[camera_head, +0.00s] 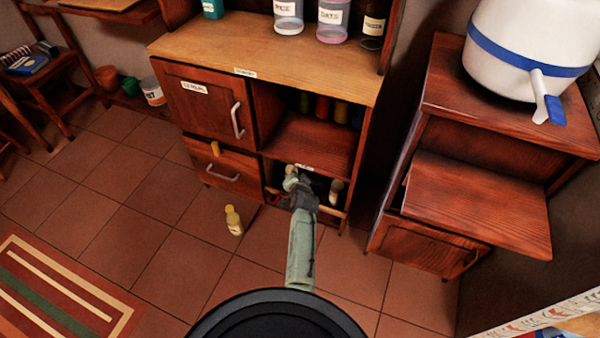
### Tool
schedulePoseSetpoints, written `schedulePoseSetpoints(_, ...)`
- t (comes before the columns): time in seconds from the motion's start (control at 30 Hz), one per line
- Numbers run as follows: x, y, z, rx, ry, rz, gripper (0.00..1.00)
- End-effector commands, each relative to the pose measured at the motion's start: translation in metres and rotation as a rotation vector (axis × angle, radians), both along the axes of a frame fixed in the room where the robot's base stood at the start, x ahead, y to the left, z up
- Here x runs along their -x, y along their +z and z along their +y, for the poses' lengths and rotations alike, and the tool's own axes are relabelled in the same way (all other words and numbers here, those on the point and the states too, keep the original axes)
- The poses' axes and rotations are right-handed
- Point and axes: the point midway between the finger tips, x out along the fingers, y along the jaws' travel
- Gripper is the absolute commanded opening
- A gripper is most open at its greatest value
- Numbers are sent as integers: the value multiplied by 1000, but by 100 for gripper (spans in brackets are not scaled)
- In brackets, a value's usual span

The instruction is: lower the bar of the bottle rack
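The bottle rack (347,224) is the low open compartment at the bottom right of the wooden cabinet. A thin, light bar (330,211) runs across its front. A pale bottle (336,190) stands in the rack, right of my gripper. My gripper (292,178) is at the front of the rack, over the left-middle part of the bar. My arm and gripper hide that part of the bar. The fingers are too small and dark to tell whether they are open or touching the bar.
A yellow bottle (233,219) stands on the tiled floor left of my arm. A closed drawer (226,175) is left of the rack. A wooden stand (430,205) with a projecting shelf (475,200) is at the right. The floor in front is mostly clear.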

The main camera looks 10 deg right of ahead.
Motion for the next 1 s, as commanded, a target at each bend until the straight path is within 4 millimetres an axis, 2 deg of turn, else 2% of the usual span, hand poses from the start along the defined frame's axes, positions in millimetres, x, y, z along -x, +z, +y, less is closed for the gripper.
schedulePoseSetpoints(0.03,-4,-10,9,33,6,24,0)
schedulePoseSetpoints(0.23,-19,-55,31,174,6,119,0)
schedulePoseSetpoints(0.5,-33,-114,50,350,1,237,0)
schedulePoseSetpoints(0.8,-39,-158,58,462,-3,314,0)
schedulePoseSetpoints(1.0,-41,-172,61,461,-3,313,0)
